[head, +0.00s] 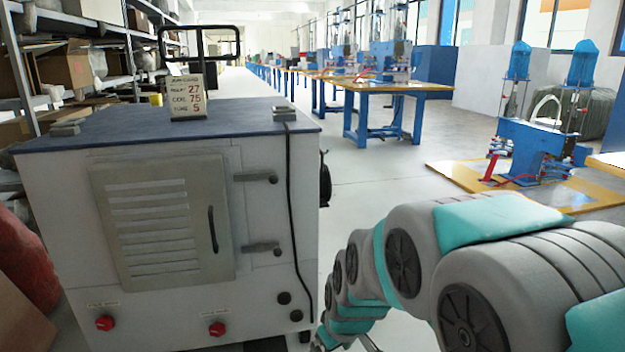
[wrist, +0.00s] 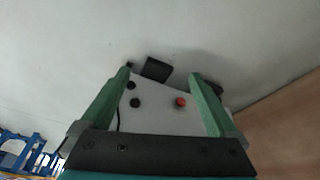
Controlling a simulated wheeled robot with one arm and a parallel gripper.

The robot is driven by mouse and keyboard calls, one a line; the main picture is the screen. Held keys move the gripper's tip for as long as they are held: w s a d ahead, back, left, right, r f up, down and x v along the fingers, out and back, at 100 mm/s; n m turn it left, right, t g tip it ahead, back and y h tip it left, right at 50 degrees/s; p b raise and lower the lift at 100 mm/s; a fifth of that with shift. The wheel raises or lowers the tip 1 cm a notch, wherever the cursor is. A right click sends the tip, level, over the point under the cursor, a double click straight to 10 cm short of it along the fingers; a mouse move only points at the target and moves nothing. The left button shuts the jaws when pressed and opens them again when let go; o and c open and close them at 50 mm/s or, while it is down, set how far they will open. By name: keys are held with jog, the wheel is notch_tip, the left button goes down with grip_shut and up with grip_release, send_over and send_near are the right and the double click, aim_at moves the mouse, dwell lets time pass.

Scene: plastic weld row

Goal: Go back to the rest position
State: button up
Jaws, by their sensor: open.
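My gripper (wrist: 166,92) shows in the wrist view with its two green fingers spread wide. It is open and nothing sits between the fingertips. Beyond it, part of a white cabinet face with a red button (wrist: 181,102) and dark round knobs shows between the fingers. In the head view my arm reaches from the right edge down to the bottom middle. The gripper itself cannot be made out there.
A white machine cabinet (head: 160,270) with a dark blue top stands at the left, close to my arm. A sign (head: 187,99) stands on it. Shelves (head: 130,60) line the left. Blue-framed tables (head: 385,88) stand farther back. Grey floor (head: 375,165) is clear between.

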jog(key=s+d+r+m+g, duration=0.1)
jog(key=s+d+r+m, duration=0.1)
jog(key=s, duration=0.7)
jog(key=s+d+r+m+g+h+p, duration=0.1)
jog(key=s+d+r+m+g, duration=0.1)
jog(key=s+d, duration=0.3)
jog(key=s+d+r+m+g, duration=0.2)
jog(key=s+d, duration=0.2)
jog(key=s, duration=0.8)
jog(key=shift+s+d+m+h, duration=0.2)
jog(key=shift+s+m+h, duration=0.1)
jog(key=shift+m, duration=0.1)
jog(key=shift+r, duration=0.1)
